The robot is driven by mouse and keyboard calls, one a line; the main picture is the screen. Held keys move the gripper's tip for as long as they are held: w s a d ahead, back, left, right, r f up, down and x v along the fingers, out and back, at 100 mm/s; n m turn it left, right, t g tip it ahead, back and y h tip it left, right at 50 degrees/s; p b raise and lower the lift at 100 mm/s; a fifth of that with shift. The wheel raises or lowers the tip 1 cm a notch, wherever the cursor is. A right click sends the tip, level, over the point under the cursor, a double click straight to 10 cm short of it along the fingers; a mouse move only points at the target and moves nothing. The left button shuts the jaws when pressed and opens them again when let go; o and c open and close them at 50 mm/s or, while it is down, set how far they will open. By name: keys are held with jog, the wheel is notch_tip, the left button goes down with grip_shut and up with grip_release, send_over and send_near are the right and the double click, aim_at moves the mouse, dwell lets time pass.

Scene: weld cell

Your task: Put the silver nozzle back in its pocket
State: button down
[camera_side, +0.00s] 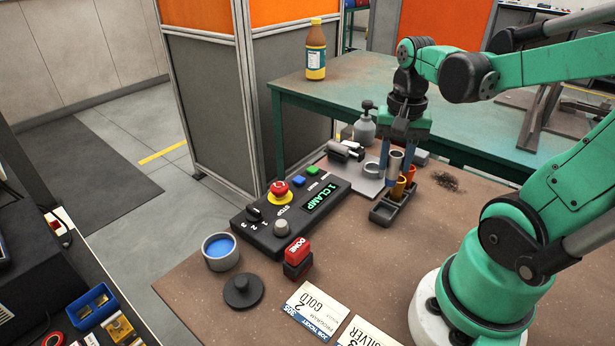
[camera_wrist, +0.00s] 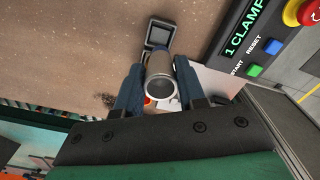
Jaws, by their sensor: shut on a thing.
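My gripper (camera_side: 397,168) is shut on the silver nozzle (camera_side: 395,160), a grey tube held upright between its blue fingers. In the wrist view the silver nozzle (camera_wrist: 160,88) shows its round open end between my gripper's fingers (camera_wrist: 158,92). The dark pocket tray (camera_side: 381,214) lies below and close to the nozzle; its front pocket looks empty. In the wrist view part of the tray (camera_wrist: 148,42) with an empty pocket shows beyond the nozzle. The gap between the nozzle's lower end and the tray is hard to tell.
A control panel (camera_side: 262,236) reading "1 CLAMP" lies to the left. A red DONE button (camera_side: 298,250), a blue-filled cup (camera_side: 221,251) and tickets (camera_side: 312,304) are in front.

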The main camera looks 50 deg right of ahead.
aim_at(390, 185)
jog(key=shift+f, duration=3.85)
jog(key=shift+f, duration=0.2)
jog(key=c, duration=0.5)
grip_release()
jog(key=shift+r, duration=0.15)
